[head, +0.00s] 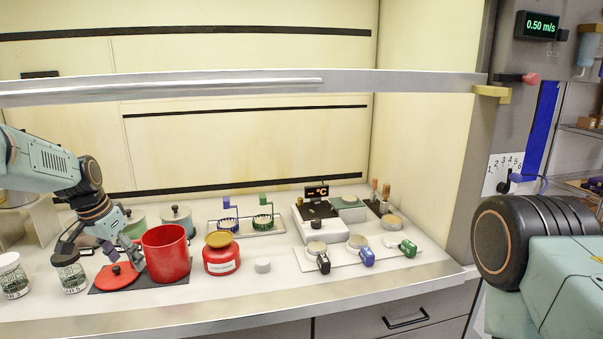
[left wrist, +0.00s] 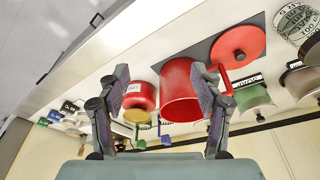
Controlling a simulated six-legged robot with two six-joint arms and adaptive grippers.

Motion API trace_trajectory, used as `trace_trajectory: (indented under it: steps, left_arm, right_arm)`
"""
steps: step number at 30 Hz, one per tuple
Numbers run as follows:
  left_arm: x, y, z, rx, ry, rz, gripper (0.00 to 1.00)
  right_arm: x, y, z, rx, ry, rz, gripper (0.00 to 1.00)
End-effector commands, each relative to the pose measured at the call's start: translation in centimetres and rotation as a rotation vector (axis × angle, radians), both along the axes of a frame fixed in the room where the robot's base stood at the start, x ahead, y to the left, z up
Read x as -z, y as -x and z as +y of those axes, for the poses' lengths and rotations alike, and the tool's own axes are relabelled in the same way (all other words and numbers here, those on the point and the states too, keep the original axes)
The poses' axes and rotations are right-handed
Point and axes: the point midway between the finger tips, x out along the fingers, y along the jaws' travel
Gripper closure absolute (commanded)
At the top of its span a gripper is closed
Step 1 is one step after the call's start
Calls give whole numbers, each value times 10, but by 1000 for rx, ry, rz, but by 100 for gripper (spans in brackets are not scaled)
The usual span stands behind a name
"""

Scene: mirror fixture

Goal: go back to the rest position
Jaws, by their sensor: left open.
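My left gripper (head: 98,246) is open above the left part of the white bench, near the red pot (head: 166,255). Its two fingers stand apart in the left wrist view (left wrist: 160,82), with nothing held between them. The red pot (left wrist: 180,95) shows beyond the fingers there, and a red handle shows close to the right finger; I cannot tell whether they touch. The red lid with a black knob (head: 118,276) lies on a dark mat (head: 150,283) left of the pot. My right arm shows at the right edge, but its gripper is outside both views.
A red jar with a yellow lid (head: 221,256) stands right of the pot. A metal sash bar (head: 240,84) crosses above the bench. A hotplate (head: 318,220) stands farther right.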

Motion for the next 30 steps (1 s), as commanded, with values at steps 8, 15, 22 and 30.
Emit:
trace_trajectory:
  steps: [8, 15, 22, 30]
  left_arm:
    - [88, 34, -43, -44, 0, 48, 34]
    - [191, 123, -97, -120, -1, 112, 34]
    - [255, 249, -139, -210, -8, 172, 34]
    - [267, 381, -162, -302, -22, 224, 34]
  right_arm:
    - [0, 0, 0, 0, 0, -1, 56]
    - [0, 0, 0, 0, 0, 0, 56]
    - [0, 0, 0, 0, 0, 0, 56]
    - [0, 0, 0, 0, 0, 0, 56]
